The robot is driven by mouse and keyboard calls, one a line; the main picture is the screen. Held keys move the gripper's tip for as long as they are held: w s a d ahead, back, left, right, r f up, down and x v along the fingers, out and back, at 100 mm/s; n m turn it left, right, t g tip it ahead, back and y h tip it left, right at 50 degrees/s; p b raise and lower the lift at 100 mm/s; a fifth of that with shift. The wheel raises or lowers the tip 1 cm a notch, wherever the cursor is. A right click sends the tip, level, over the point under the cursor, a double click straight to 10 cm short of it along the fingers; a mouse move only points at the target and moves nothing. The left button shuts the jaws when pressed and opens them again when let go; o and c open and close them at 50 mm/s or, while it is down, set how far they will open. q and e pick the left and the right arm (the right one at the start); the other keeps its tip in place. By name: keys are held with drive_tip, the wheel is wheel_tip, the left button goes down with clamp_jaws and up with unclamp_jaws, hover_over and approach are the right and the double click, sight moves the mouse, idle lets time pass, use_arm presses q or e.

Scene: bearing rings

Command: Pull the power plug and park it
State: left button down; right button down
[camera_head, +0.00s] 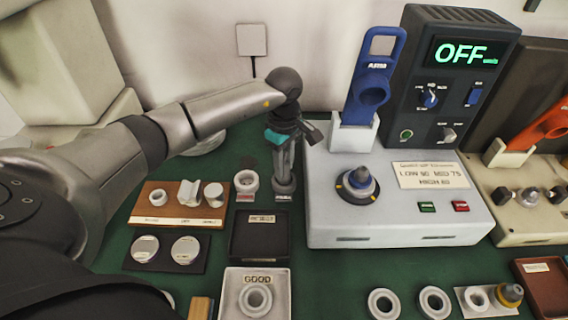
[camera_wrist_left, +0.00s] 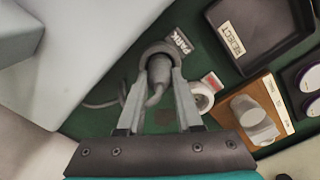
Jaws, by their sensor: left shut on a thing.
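My left gripper (camera_head: 284,165) points straight down beside the white machine's left side. In the left wrist view its two fingers (camera_wrist_left: 160,85) are shut on the grey power plug (camera_wrist_left: 158,68), whose cable (camera_wrist_left: 152,97) curls down between the fingers and off to the left. The plug sits at a round grey holder (camera_wrist_left: 150,50) beside a label reading PARK (camera_wrist_left: 179,42). The holder's base (camera_head: 284,188) shows under the gripper in the head view. Whether the plug is fully seated I cannot tell. My right gripper is not in view.
The white machine (camera_head: 330,210) stands close on the right; its display (camera_head: 465,54) reads OFF. A white ring part (camera_head: 246,181) stands close left of the holder. A wooden tray (camera_head: 150,205), a black REJECT tray (camera_head: 240,250) and a GOOD tray (camera_head: 235,290) lie nearby.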

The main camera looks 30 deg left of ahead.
use_arm(q)
drive_tip(key=shift+f+b, duration=0.6)
idle(0.6)
drive_tip(key=c, duration=0.8)
unclamp_jaws()
drive_tip(key=shift+c, duration=0.2)
drive_tip(key=shift+r, duration=0.1)
drive_tip(key=shift+r+p, duration=4.05)
drive_tip(key=shift+r, duration=1.45)
drive_tip(key=shift+s+f, duration=0.1)
